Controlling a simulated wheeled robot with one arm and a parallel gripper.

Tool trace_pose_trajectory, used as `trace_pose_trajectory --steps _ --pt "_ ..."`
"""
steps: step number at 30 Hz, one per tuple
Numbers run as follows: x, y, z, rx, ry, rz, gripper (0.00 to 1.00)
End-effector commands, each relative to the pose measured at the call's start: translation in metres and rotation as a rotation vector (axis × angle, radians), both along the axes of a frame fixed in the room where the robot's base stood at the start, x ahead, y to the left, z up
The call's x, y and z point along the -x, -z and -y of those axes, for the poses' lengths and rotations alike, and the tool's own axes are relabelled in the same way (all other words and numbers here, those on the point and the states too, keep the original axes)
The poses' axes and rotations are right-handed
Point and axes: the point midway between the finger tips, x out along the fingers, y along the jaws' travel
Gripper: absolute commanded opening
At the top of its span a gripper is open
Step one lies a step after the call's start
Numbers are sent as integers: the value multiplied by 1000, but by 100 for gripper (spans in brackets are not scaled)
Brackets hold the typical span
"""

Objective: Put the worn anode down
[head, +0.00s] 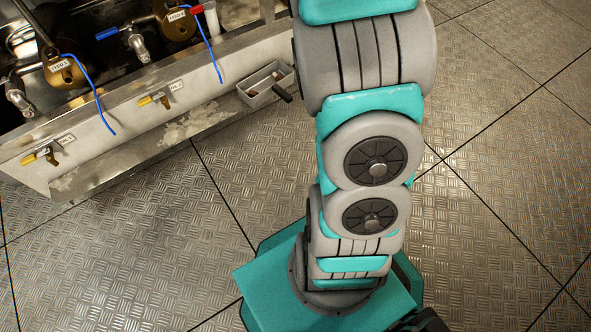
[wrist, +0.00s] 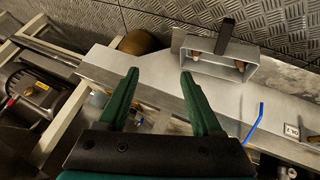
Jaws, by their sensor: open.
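My gripper (wrist: 160,73) is open in the wrist view, its two green fingers apart with nothing between them. It is out of sight in the head view. A small grey metal tray (wrist: 215,69) lies beyond and to the right of the fingertips. Small brownish pieces (wrist: 239,65) lie inside the tray, one at each end. One may be the worn anode, but they are too small to tell. The tray also shows in the head view (head: 259,100), on a ledge beside the metal trough, with brownish contents. My gripper is apart from the tray.
A dark handle (wrist: 225,36) sticks out from the tray. Patterned metal floor around my base is clear.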

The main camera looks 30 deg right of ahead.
Motion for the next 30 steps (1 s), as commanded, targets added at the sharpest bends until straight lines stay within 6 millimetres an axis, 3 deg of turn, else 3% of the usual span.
trace_pose_trajectory --steps 1,3,8,12,17,21,24,30 --pt "9 -16 -11 6 21 -22 66" --pt "29 -30 -25 1 59 -68 66" --pt "81 -57 -68 -37 132 -181 66" --pt "134 -75 -113 -94 171 -284 66" --pt "201 -91 -171 -180 180 -415 66" --pt "267 -102 -222 -256 156 -545 66" --pt "306 -108 -250 -301 128 -624 66" --pt "354 -116 -279 -347 87 -723 66"
